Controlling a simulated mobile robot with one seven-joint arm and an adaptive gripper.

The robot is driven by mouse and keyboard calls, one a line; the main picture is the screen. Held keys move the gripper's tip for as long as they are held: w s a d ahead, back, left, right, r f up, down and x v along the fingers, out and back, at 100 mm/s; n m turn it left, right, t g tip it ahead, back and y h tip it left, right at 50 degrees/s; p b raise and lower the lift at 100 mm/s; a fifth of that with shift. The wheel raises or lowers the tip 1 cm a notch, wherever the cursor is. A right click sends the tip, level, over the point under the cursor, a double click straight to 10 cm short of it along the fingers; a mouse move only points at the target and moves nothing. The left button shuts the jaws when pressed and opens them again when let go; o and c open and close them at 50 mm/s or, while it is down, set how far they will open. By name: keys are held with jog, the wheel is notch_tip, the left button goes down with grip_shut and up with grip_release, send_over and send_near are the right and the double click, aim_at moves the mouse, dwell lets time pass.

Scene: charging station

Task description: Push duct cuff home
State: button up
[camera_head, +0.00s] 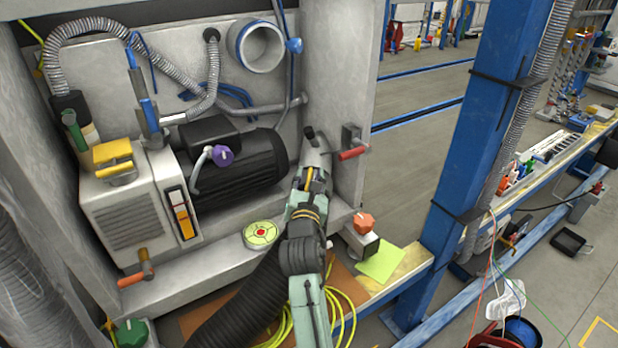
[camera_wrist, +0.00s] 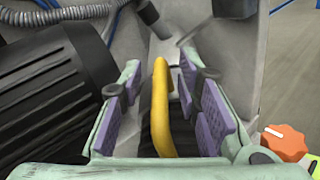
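My gripper (camera_head: 313,150) is inside the cabinet, right of the black ribbed motor. In the wrist view my gripper (camera_wrist: 165,92) has its purple-padded fingers apart. A curved yellow bar (camera_wrist: 160,105) stands between them, with a gap on each side, above something dark. I cannot tell whether the bar belongs to the duct cuff. A black corrugated duct (camera_head: 235,306) runs up from the bottom and passes behind my arm, which hides its far end. A pale round port with a blue collar (camera_head: 238,38) is on the cabinet's back wall, above and left of my gripper.
The motor (camera_head: 235,163) is close left of my gripper. A red-handled lever (camera_head: 354,153) is close right, by the cabinet's side wall. A round yellow-green gauge (camera_head: 261,234) and an orange knob (camera_head: 364,222) are lower down. A yellow hose (camera_head: 343,298) lies coiled below.

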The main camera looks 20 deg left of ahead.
grip_shut()
dwell(0.7)
